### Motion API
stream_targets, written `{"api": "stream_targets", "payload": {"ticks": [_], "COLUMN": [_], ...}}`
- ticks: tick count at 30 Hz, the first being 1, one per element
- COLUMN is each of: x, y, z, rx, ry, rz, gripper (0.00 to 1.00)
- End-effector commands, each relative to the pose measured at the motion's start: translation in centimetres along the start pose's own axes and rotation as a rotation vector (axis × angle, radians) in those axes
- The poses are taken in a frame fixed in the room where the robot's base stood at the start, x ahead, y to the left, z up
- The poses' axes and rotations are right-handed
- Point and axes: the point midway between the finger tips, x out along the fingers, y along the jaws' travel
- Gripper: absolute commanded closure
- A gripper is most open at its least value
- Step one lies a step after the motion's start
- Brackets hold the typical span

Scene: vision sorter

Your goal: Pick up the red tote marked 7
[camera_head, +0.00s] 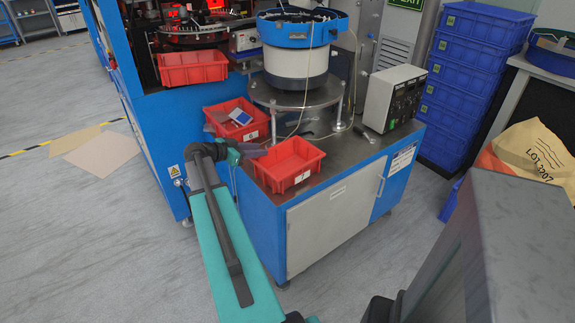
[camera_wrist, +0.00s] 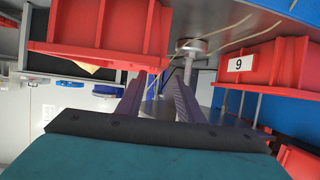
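Three red totes show in the head view. One red tote (camera_head: 316,167) sits at the bench's front left corner and looks empty. A second red tote (camera_head: 262,129) behind it holds small items. A third red tote (camera_head: 193,75) is on the machine at the upper left. Their labels are too small to read there. My gripper (camera_head: 256,152) is beside the front tote's left side. The wrist view looks upside down. Its open fingers (camera_wrist: 156,95) have nothing between them. A near red tote (camera_wrist: 100,25) shows no label; another tote (camera_wrist: 275,60) has a label resembling 9, possibly an inverted 6.
The blue bench (camera_head: 262,222) also bears a bowl feeder (camera_head: 296,62) on a stand and a control box (camera_head: 392,98). Stacked blue crates (camera_head: 468,60) and a sack (camera_head: 530,150) stand right.

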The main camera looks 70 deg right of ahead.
Motion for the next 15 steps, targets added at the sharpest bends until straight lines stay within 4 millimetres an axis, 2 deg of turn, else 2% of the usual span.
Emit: {"api": "stream_targets", "payload": {"ticks": [7, 15], "x": [3.4, 4.3], "y": [0.0, 0.0], "z": [-0.1, 0.0], "rx": [-0.001, 0.0], "ry": [-0.001, 0.0], "rz": [0.002, 0.0], "gripper": [0.66, 0.66]}}
